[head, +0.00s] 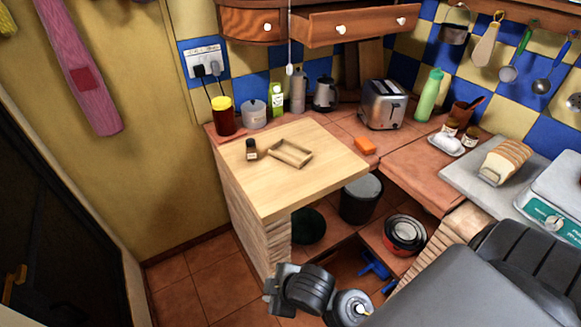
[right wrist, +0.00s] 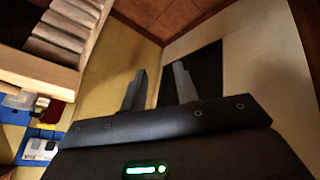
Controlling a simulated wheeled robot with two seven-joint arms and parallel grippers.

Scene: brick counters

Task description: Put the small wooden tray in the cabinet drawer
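The small wooden tray (head: 290,153) lies on the pale wooden counter top, beside a small dark jar. Above, on the back wall, is a wooden cabinet with a left drawer (head: 250,25) that looks closed and a right drawer (head: 352,25) that looks pulled out. Both have white knobs. My right gripper (head: 275,290) is low in front of the counter, well below and apart from the tray. In the right wrist view its two fingers (right wrist: 160,90) are spread with nothing between them. My left gripper is not in view.
The small dark jar (head: 251,149) stands left of the tray. Behind are a red jar (head: 223,116), bottles and a toaster (head: 383,104). Pots fill the shelf below. The front of the pale counter top (head: 285,190) is clear.

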